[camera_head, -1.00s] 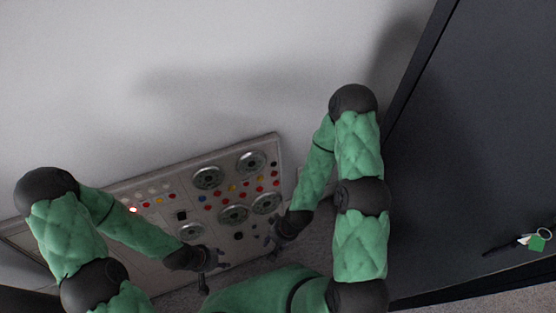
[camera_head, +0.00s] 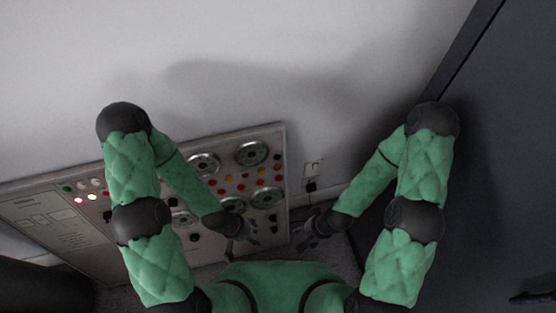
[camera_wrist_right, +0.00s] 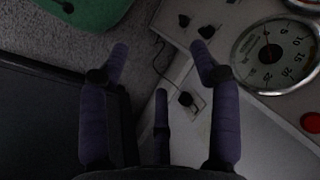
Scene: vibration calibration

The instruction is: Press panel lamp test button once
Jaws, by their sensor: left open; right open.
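The control panel (camera_head: 70,262) leans along the wall in the head view, with round gauges (camera_head: 252,153), rows of red and yellow buttons (camera_head: 245,184) and lit lamps at its left end (camera_head: 85,199). I cannot tell which button is the lamp test button. My left gripper (camera_head: 246,236) is open and empty in front of the panel's lower right part. My right gripper (camera_head: 303,238) is open and empty just right of the panel's edge. The right wrist view shows its spread fingers (camera_wrist_right: 160,75), with a gauge (camera_wrist_right: 275,55) and a red button (camera_wrist_right: 310,122) to their right.
A wall outlet with a plug (camera_head: 312,172) and cable is on the wall right of the panel. A dark cabinet (camera_head: 500,150) stands at the right. A dark rounded object (camera_head: 45,288) is at the lower left. The white wall above the panel is bare.

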